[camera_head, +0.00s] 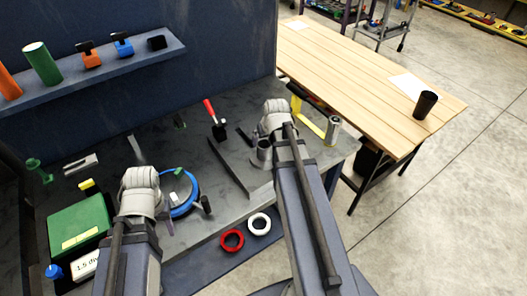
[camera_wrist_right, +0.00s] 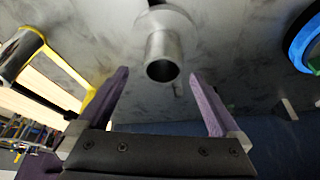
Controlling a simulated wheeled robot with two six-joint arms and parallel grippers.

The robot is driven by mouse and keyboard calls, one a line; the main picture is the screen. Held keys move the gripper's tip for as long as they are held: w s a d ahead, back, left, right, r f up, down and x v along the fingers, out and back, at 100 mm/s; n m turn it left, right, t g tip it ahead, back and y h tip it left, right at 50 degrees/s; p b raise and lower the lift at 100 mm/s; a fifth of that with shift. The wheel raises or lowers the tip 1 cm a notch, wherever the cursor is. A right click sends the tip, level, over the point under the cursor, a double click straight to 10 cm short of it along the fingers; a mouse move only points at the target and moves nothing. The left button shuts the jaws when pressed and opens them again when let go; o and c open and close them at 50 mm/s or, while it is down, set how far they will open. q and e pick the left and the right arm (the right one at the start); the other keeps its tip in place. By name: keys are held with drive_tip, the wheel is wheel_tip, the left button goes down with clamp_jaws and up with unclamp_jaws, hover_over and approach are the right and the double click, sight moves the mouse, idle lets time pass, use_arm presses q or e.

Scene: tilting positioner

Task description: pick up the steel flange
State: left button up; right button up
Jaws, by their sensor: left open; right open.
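The steel flange (camera_wrist_right: 163,50) is a grey metal tube on a wider round base. In the right wrist view it stands at the top middle, its open tube end facing the camera. My right gripper (camera_wrist_right: 159,76) is open, one purple finger on each side of the flange's line, with clear gaps and nothing between them. In the head view the flange (camera_head: 260,153) is on the grey bench, partly hidden by my right wrist (camera_head: 275,115).
A yellow-framed tool (camera_head: 309,121) and a metal cylinder (camera_head: 332,131) are right of the flange. A red-handled tool (camera_head: 212,113) is behind it. Red (camera_head: 231,241) and white (camera_head: 259,223) rings lie in front. A green box (camera_head: 78,228) is at left.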

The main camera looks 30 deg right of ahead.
sight(263, 147)
drive_tip(key=shift+w+f+b, duration=0.1)
drive_tip(key=shift+f+b, duration=0.4)
drive_tip(key=shift+b, duration=0.05)
use_arm(q)
drive_tip(key=shift+f+b, duration=0.65)
drive_tip(key=shift+f, duration=0.55)
use_arm(e)
drive_tip(key=shift+x, duration=0.8)
use_arm(q)
drive_tip(key=shift+f, duration=0.1)
use_arm(e)
drive_tip(key=shift+w, duration=0.1)
use_arm(q)
wheel_tip(263, 147, down, 5)
drive_tip(key=b, duration=0.4)
drive_tip(key=shift+r+b, duration=0.2)
drive_tip(key=shift+b, duration=0.2)
use_arm(e)
drive_tip(key=x, duration=0.5)
drive_tip(key=shift+w+a, duration=0.15)
drive_tip(key=shift+w, duration=0.05)
use_arm(q)
drive_tip(key=shift+r, duration=0.1)
use_arm(e)
drive_tip(key=shift+r, duration=0.1)
drive_tip(key=shift+c, duration=0.2)
clamp_jaws()
